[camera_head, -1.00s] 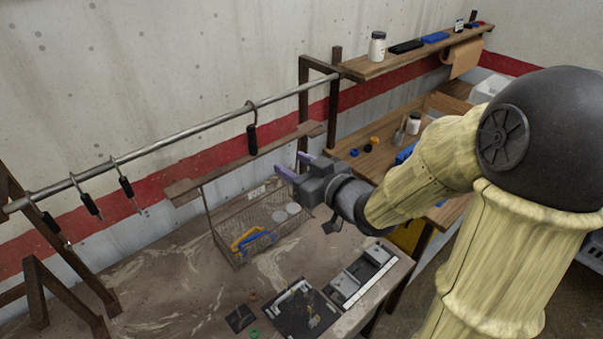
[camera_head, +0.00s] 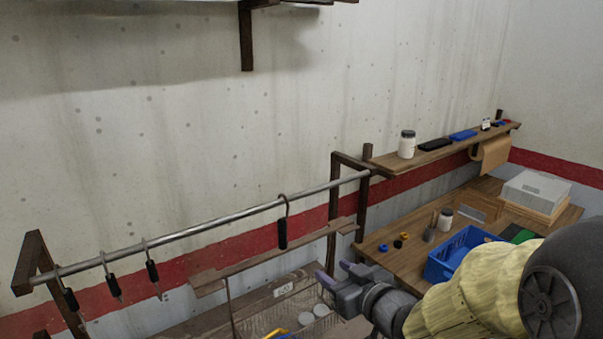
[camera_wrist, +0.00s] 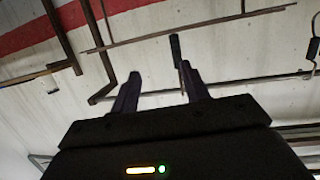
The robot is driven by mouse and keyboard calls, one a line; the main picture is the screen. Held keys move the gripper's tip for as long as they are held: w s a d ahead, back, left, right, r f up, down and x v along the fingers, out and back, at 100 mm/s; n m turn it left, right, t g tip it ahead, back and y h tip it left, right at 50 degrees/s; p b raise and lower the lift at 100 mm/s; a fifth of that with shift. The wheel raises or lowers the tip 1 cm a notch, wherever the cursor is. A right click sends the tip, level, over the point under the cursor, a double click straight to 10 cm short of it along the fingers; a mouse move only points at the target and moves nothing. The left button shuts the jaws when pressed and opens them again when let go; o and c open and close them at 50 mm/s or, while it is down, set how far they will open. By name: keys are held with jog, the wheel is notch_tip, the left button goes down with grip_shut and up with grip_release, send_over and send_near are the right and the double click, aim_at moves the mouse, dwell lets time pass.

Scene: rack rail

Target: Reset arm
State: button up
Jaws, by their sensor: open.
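My gripper (camera_head: 338,279) is open and empty, in front of the wall at the lower middle of the head view, near the right end of the rail. In the wrist view its two dark fingers (camera_wrist: 158,82) stand apart with nothing held between them. My arm reaches in from the lower right of the head view. The metal rail (camera_head: 215,224) runs from the left frame to the right post. A black-handled hook tool (camera_head: 283,232) hangs from the rail, left of the gripper. Several smaller hanging tools (camera_head: 152,271) are at the rail's left end.
A wooden shelf (camera_head: 385,161) bears a white jar (camera_head: 406,144). A wooden side table (camera_head: 405,262) bears a blue crate (camera_head: 438,268).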

jog(key=s+d+f+m+g+h, duration=0.1)
jog(key=d+f+m+g+h, duration=0.1)
jog(key=d+f+h, duration=0.3)
jog(key=s+d+f+m+g+h, duration=0.1)
jog(key=s+f+m+g, duration=0.1)
jog(key=s+f+g, duration=0.2)
jog(key=s+d+f+m+g+h, duration=0.1)
jog(key=s+f+g, duration=0.3)
jog(key=s, duration=0.5)
jog(key=shift+f+m+g, duration=0.2)
jog(key=shift+m+g, duration=0.1)
jog(key=shift+m, duration=0.1)
dwell(1.0)
